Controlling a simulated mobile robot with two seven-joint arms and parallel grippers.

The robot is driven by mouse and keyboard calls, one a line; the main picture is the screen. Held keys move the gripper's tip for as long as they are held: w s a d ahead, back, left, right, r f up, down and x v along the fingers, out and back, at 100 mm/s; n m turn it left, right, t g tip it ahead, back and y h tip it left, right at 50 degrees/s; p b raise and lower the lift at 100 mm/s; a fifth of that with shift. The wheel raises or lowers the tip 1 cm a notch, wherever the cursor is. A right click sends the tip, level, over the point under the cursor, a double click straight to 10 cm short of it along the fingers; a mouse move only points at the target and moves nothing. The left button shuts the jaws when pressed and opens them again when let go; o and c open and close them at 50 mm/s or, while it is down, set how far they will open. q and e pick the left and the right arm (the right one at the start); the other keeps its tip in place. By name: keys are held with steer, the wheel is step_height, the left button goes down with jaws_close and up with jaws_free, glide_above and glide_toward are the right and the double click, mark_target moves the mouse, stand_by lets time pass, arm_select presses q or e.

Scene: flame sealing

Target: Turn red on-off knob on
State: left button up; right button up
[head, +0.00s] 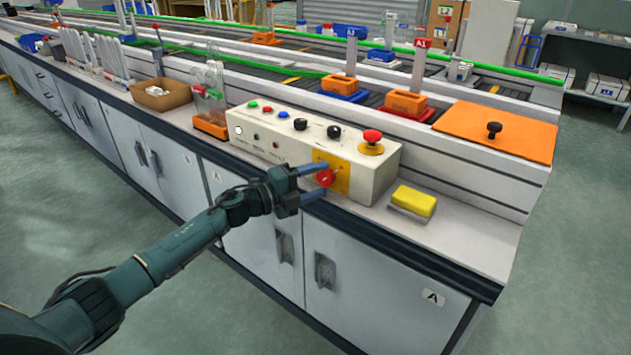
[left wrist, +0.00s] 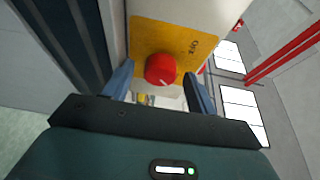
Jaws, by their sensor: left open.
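The red on-off knob (head: 325,177) sits on a yellow plate (head: 341,184) on the front face of a cream control box (head: 375,181). In the left wrist view the knob (left wrist: 160,69) shows ahead between the fingers, on the yellow plate (left wrist: 190,30). My left gripper (head: 318,180) is open, with one finger above and one below the knob in the head view. I cannot tell whether either finger touches it. My right gripper is not in view.
A red emergency button (head: 371,137) stands on top of the box at its right end. A yellow sponge-like block (head: 413,201) lies on the bench to the right. An orange panel (head: 495,131) with a black knob is behind it. A cardboard tray (head: 161,95) stands farther left.

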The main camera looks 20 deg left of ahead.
arm_select(q)
steer(key=v, duration=1.3)
steer(key=shift+p, duration=0.35)
steer(key=shift+a, duration=0.1)
